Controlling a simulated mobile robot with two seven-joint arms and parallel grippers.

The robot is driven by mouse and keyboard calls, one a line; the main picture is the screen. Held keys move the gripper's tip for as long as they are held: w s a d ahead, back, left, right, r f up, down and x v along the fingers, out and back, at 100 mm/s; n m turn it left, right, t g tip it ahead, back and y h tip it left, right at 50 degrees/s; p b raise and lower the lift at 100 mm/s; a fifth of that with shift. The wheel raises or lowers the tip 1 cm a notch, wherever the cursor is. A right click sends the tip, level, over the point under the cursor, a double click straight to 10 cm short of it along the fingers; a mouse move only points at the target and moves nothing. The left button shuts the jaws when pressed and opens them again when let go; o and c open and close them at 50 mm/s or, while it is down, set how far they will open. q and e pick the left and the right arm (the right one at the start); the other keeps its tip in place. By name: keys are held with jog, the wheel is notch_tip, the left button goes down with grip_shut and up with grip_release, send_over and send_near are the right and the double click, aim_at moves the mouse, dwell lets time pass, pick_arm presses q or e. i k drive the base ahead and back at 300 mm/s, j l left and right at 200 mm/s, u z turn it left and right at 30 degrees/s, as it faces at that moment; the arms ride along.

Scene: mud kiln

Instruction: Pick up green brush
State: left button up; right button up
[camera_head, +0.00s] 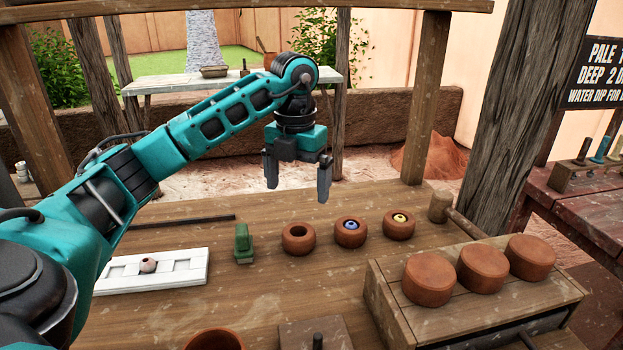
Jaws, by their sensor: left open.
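The green brush (243,243) stands upright on the wooden table, between a white tray and a row of clay pots. My left gripper (297,186) points down with its two fingers apart and nothing between them. In the picture it is above and to the right of the brush, over the back part of the table, clear of the brush and the pots. My right gripper is not in view.
A white tray (181,278) with a small pinkish ball lies left of the brush. Small clay pots (298,239) stand to its right. Lidded clay pots (430,279) sit on a wooden box (392,301). A mallet (441,207) and a dark rod (181,222) lie farther back.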

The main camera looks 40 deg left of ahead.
aim_at(243, 248)
jog(key=k+l, duration=0.75)
jog(key=l, duration=0.25)
